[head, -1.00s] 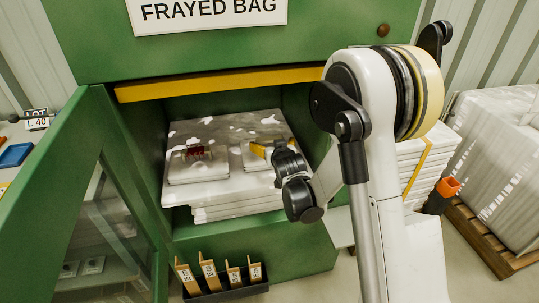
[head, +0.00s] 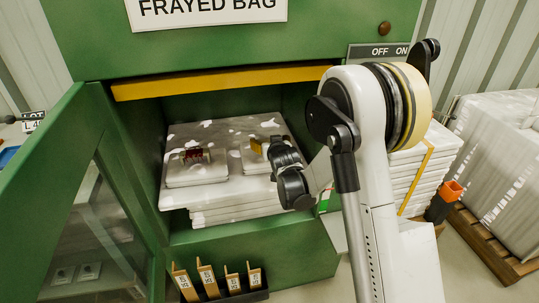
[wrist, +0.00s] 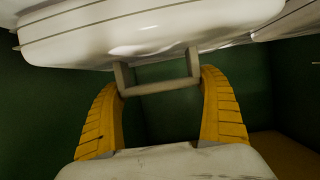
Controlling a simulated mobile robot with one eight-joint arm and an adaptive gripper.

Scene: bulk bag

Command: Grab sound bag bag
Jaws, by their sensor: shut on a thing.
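Two small white bags lie on a stack of white sheets or bags (head: 185,140) inside the green cabinet. The left bag (head: 185,178) has a dark red handle (head: 194,155) on top. The right bag (head: 250,163) is partly hidden by my gripper (head: 259,146). In the wrist view, my gripper's yellow fingers (wrist: 161,88) are shut on the sides of a pale grey handle (wrist: 158,88). The handle joins a white bag (wrist: 150,35) that fills the top of that view. I cannot tell whether this bag is lifted.
The green cabinet (head: 240,45) carries a FRAYED BAG sign (head: 207,10) and a yellow bar across its opening (head: 220,82). Its door (head: 60,150) stands open at left. Tags in a black rack (head: 236,296) are below. Wrapped pallets (head: 500,165) stand at right.

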